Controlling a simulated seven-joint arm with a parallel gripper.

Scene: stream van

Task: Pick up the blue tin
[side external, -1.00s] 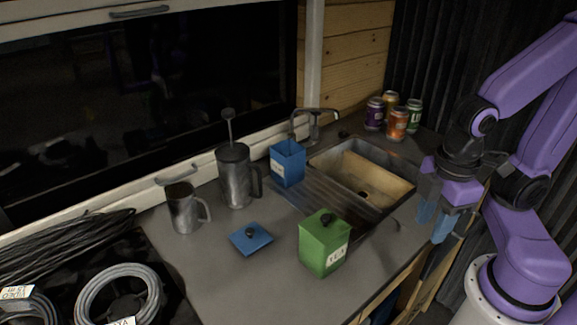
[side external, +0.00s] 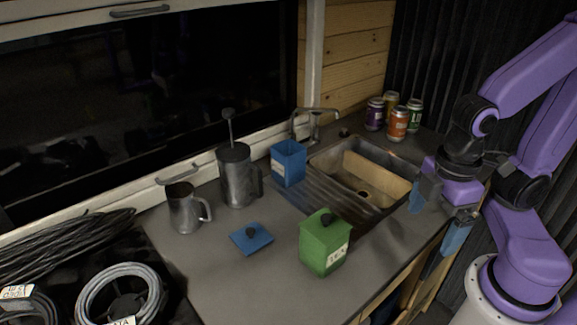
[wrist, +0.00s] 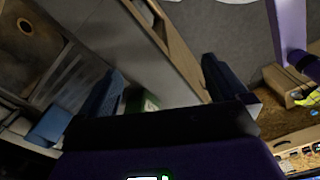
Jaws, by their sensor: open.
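The blue tin (side external: 288,167) stands upright and open-topped on the counter, left of the sink and right of the metal press. Its label faces left. A flat blue lid (side external: 251,238) with a dark knob lies on the counter in front of it. In the wrist view the blue tin (wrist: 52,127) shows at the lower left, partly cut by my gripper. My gripper (side external: 437,219) is open and empty, beyond the right edge of the counter near the sink, well apart from the tin. Its two fingers also show in the wrist view (wrist: 160,85).
A green tin (side external: 323,243) with its lid on stands at the counter's front. A metal press (side external: 236,175) and a metal jug (side external: 184,208) stand left of the blue tin. The sink (side external: 361,180), the tap (side external: 314,124) and several cans (side external: 398,124) are to the right.

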